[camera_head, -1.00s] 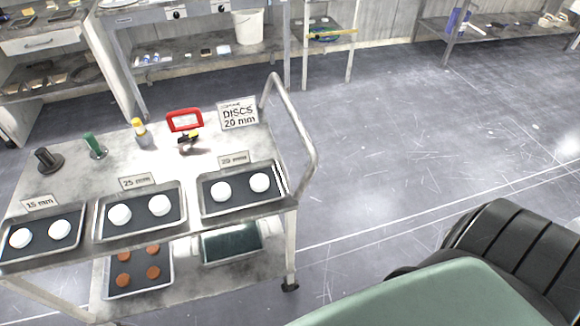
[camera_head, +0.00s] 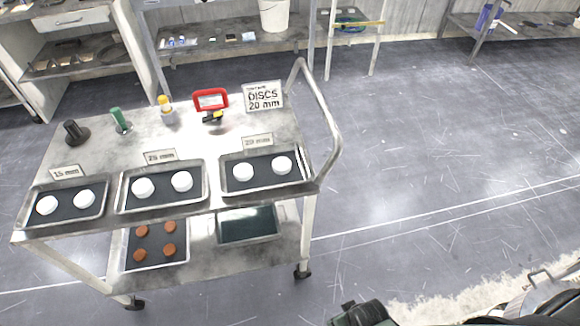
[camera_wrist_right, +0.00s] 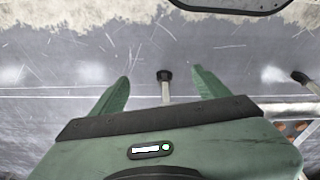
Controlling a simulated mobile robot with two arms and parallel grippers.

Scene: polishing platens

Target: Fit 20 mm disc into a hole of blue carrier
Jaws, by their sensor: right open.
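Two white discs, one on the left (camera_head: 243,171) and one on the right (camera_head: 281,165), lie apart in the tray (camera_head: 229,191) labelled 20 mm, at the right end of the cart top. A sign (camera_head: 264,97) reading DISCS 20 mm stands behind it. My right gripper (camera_wrist_right: 160,75) is open and empty in the right wrist view, its two green fingers spread over the floor near a cart leg. I cannot make out its fingers in the head view. My left gripper is not in view. I see no blue carrier.
Trays labelled 25 mm (camera_head: 123,208) and 15 mm (camera_head: 25,222) hold similar white discs. Several small upright tools and a red-framed item (camera_head: 211,98) stand behind. The cart's handle (camera_head: 328,115) rises at its right. Orange discs (camera_head: 169,249) lie below. Floor right of the cart is clear.

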